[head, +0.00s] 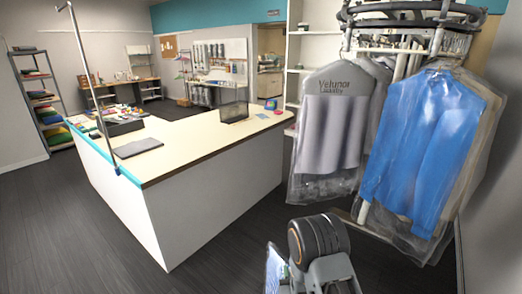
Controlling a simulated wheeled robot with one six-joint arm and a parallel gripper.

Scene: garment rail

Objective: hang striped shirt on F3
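The garment rail (420,15) is a dark curved ring at the top right, with bagged clothes hanging under it. A grey garment in a clear cover (333,130) printed "Velunor" hangs at its left. A bright blue garment in a clear cover (420,150) hangs in front at the right, with a beige one partly behind it. I cannot make out a striped shirt or a mark reading F3. Part of my arm shows at the bottom centre, below the hanging clothes. My gripper cannot be seen.
A white counter (190,205) with a pale top fills the middle, holding a dark flat pad (138,148) and small items. A thin pole (92,90) rises at its left edge. A shelf rack (38,105) stands far left. Dark floor (60,225) is clear at left.

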